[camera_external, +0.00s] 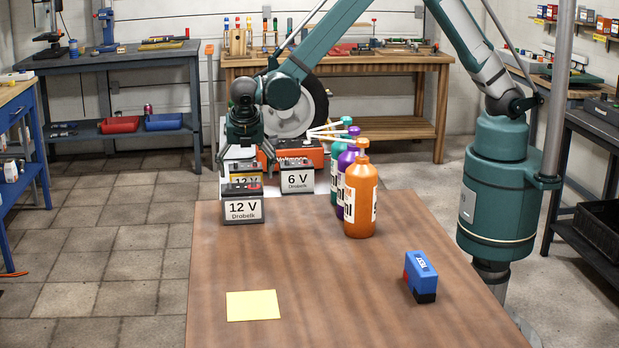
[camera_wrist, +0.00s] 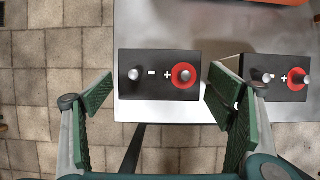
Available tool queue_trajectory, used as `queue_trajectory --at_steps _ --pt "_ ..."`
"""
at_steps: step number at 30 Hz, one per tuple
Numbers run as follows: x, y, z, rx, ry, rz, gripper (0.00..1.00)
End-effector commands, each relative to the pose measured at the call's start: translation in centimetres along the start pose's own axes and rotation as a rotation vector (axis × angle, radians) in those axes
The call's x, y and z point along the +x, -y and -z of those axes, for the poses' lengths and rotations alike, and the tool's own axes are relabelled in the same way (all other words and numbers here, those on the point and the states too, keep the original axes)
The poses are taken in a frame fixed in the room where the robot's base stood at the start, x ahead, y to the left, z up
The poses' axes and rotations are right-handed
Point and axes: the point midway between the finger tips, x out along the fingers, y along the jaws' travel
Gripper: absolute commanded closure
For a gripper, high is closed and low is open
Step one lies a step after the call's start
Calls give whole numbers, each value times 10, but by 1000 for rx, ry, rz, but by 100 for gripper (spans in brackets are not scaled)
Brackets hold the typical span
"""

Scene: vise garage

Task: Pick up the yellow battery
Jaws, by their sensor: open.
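A 12 V battery with a yellow-edged label (camera_external: 243,180) stands at the back left in the external view, partly hidden by a front 12 V battery (camera_external: 243,208) with a white label. My gripper (camera_external: 243,153) is open, pointing down above the yellow-edged battery. In the wrist view, a black battery top (camera_wrist: 158,71) with a grey post and a red-ringed post lies between and ahead of my open fingers (camera_wrist: 160,95). A second similar top (camera_wrist: 278,72) is to the right. No yellow shows on these tops from above, so I cannot match them surely.
Orange (camera_external: 361,200), purple (camera_external: 346,170) and green (camera_external: 353,132) bottles stand farther right. A blue box (camera_external: 420,272) and a yellow sheet (camera_external: 253,305) lie on the brown table (camera_external: 330,285), otherwise mostly clear in front.

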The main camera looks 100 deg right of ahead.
Motion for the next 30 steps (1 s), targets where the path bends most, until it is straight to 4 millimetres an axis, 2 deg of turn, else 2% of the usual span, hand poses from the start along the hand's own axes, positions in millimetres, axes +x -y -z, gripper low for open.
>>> queue_trajectory --at_steps 3,10,29,30 --pt "16 0 1 1 0 0 19" --pt "37 -1 1 0 0 0 19" --pt "39 -1 1 0 0 0 19" --pt "39 -1 1 0 0 0 24"
